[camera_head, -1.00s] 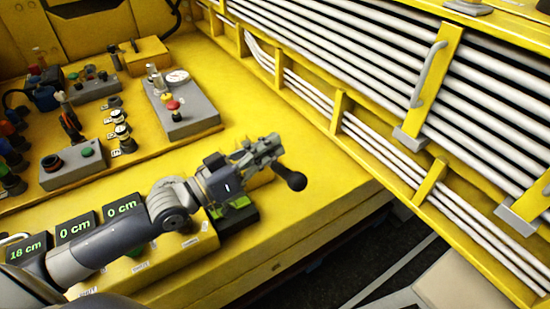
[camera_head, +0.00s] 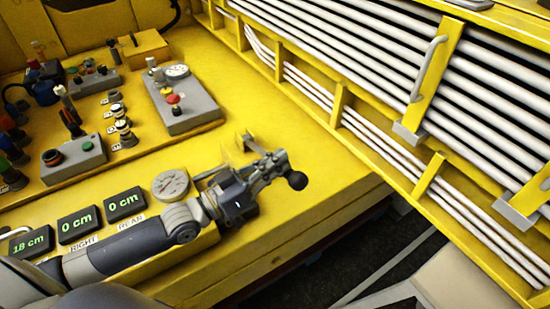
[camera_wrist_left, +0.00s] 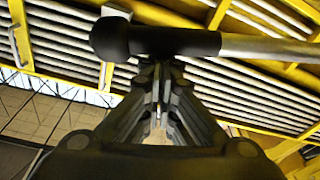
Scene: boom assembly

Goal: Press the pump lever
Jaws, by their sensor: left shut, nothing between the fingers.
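The pump lever ends in a black knob (camera_head: 297,180), which shows just past the fingertips of my left gripper (camera_head: 277,164) in the head view. In the left wrist view the black knob (camera_wrist_left: 150,40) and its silver rod lie across the picture, at the tips of my shut, empty left gripper (camera_wrist_left: 160,75). The fingers are next to the lever, not around it. I cannot tell whether they touch it. Most of the rod is hidden behind the gripper in the head view. My right gripper is not in view.
A round gauge (camera_head: 170,184) and several displays, one reading 18 cm (camera_head: 32,242), stand beside my left arm. A grey control box (camera_head: 182,102) with buttons sits farther back. White pipes (camera_head: 360,140) run along the yellow wall at the right.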

